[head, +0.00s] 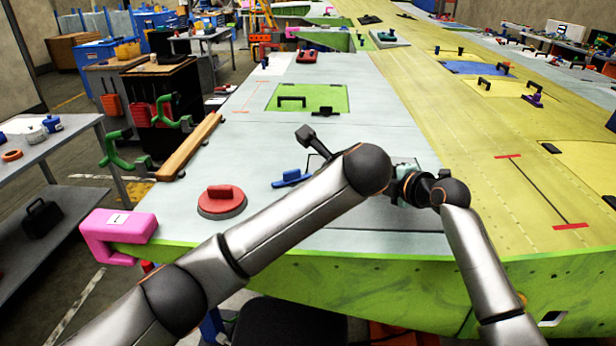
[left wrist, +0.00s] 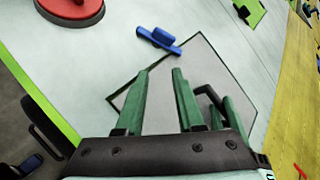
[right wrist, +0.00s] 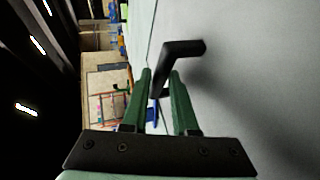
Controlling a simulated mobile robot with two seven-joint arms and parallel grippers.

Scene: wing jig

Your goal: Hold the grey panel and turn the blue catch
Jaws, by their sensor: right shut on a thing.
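The grey panel (left wrist: 202,64) lies in the pale wing skin with a dark line round its edge; in the head view my arms hide most of it. The blue catch (left wrist: 160,40) lies at the panel's edge, and it also shows in the head view (head: 290,179), left of my left forearm. My left gripper (left wrist: 161,74) is open and empty over the panel, its fingers pointing toward the catch side. My right gripper (right wrist: 160,74) is shut on the panel's black handle (right wrist: 185,49).
A red round knob (head: 222,201) and a pink clamp (head: 118,228) sit at the wing's near left. A wooden bar (head: 189,146) and green clamps (head: 118,150) line the left edge. A green panel with a black handle (head: 291,101) lies farther back. Skin between is clear.

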